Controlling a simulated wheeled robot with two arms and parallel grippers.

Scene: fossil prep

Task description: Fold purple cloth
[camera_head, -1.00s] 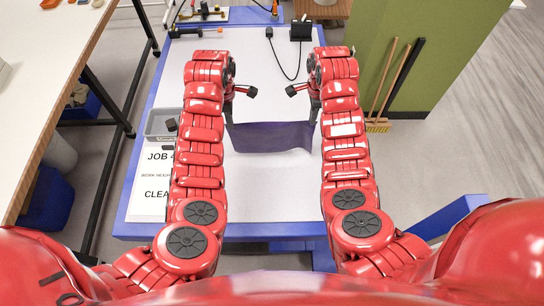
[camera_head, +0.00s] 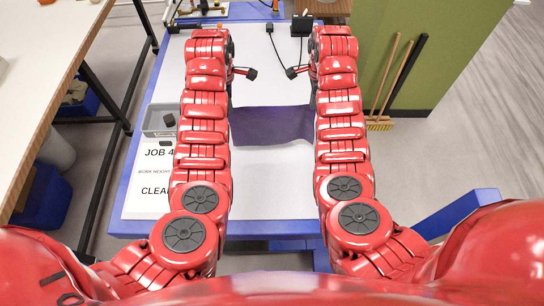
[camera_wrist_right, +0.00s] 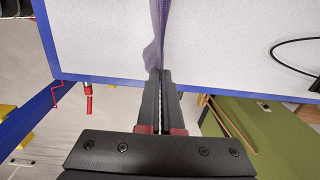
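The purple cloth (camera_head: 270,125) stretches between my two grippers above the white tabletop in the head view, its far edge almost straight and its near edge wavy. My left gripper (camera_head: 231,98) is at the far left corner of the cloth; its fingers are mostly hidden by my arm but appear shut on that corner. My right gripper (camera_head: 313,98) is at the far right corner. In the right wrist view, the long black fingers of this gripper (camera_wrist_right: 163,72) are close together on the cloth (camera_wrist_right: 157,35), which runs away from the tips as a narrow, creased strip.
The blue-edged table (camera_head: 270,215) is clear in front of the cloth. A grey bin (camera_head: 160,120) and a printed sheet (camera_head: 150,180) lie at its left. A black device (camera_head: 301,25) with a cable stands at the far side. Brooms (camera_head: 385,90) lean on a green panel at right.

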